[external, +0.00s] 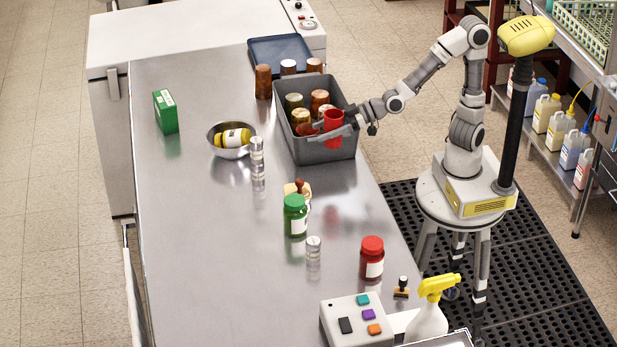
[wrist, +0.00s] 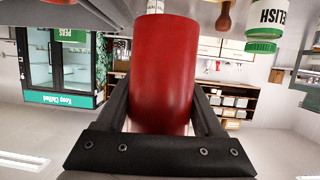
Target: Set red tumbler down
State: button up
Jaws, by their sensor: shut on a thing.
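The red tumbler (external: 334,129) is held in my gripper (external: 336,133), which is shut on it. In the external view it shows over the near end of the grey bin (external: 322,154); I cannot tell how far above or inside the bin it is. In the wrist view the red tumbler (wrist: 165,72) fills the middle, between the two dark fingers of my gripper (wrist: 165,100). The wrist view is upside down, so the counter is at its top.
A green jar (external: 295,218) and a red-lidded jar (external: 372,262) stand nearer. The counter's left middle (external: 200,240) is clear.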

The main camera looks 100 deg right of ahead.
jog(key=w+r+p, duration=0.4)
jog(key=w+p, duration=0.3)
jog(key=p, duration=0.2)
jog(key=w+a+f+n+g+y+b, duration=0.1)
jog(key=w+a+f+n+y, duration=0.2)
jog(key=w, duration=0.7)
jog(key=w+a+f+n+y+b, duration=0.1)
jog(key=w+a+f+n+y, duration=0.25)
jog(key=w, duration=0.55)
jog(key=shift+m+h, duration=0.45)
jog(key=shift+m, duration=0.5)
jog(key=f, duration=0.3)
jog(key=a+f+b, duration=0.1)
jog(key=f, duration=0.2)
jog(key=a+f, duration=0.1)
jog(key=f, duration=0.3)
jog(key=shift+w+b, duration=0.25)
jog(key=shift+b, duration=0.05)
jog(key=shift+f, duration=0.2)
jog(key=o, duration=1.4)
